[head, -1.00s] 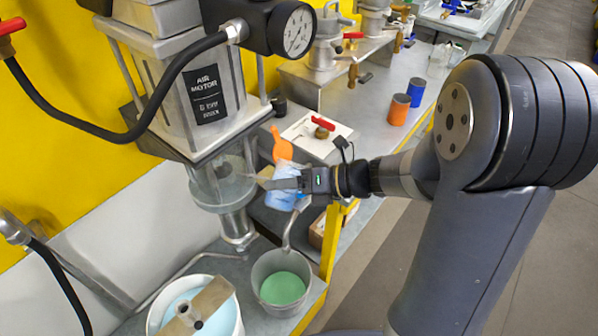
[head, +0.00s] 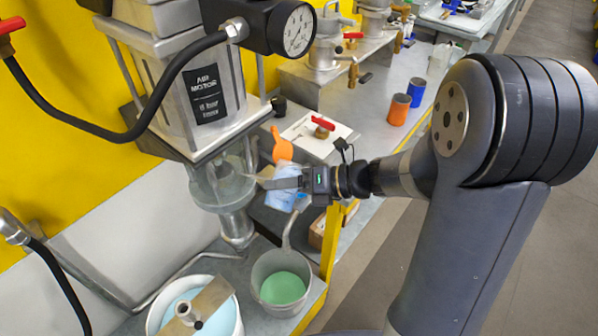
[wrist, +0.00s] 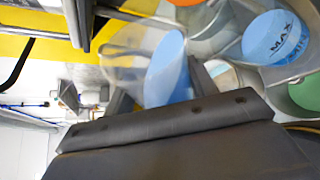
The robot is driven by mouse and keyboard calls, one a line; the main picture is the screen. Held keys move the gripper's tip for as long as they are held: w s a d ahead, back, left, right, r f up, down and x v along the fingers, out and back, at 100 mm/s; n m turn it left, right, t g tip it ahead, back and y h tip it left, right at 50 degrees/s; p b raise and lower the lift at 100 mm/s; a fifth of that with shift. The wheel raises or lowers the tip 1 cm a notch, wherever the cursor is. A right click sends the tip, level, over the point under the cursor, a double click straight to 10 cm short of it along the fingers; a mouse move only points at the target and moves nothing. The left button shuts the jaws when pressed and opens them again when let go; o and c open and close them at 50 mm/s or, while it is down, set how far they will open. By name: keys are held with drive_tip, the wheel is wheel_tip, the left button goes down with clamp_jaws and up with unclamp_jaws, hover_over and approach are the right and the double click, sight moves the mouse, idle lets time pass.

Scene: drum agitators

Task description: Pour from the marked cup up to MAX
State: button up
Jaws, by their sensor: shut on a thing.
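My gripper (head: 285,184) is shut on a clear cup holding blue liquid. In the wrist view the cup (wrist: 135,48) is tilted, its blue liquid (wrist: 165,70) lying across it. In the head view a pale blue patch (head: 286,200) shows below and behind the fingers; I cannot tell which vessel it belongs to. Another container with a MAX label (wrist: 283,40) on a blue area shows at the upper right of the wrist view, apart from the fingers. Its fill level cannot be read. Whether liquid is flowing is not clear.
A grey pot (head: 262,268) with green liquid stands below. A white drum (head: 233,318) with blue liquid and a metal bar is at lower left. The air motor (head: 205,95) stands close left. Orange (head: 399,110) and blue (head: 417,93) cans sit farther back on the bench.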

drive_tip(key=shift+f+m+g+y+b, duration=0.3)
drive_tip(key=shift+f+m+y+b, duration=0.1)
drive_tip(key=shift+m, duration=0.4)
idle(2.8)
drive_tip(key=shift+r, duration=0.15)
idle(0.5)
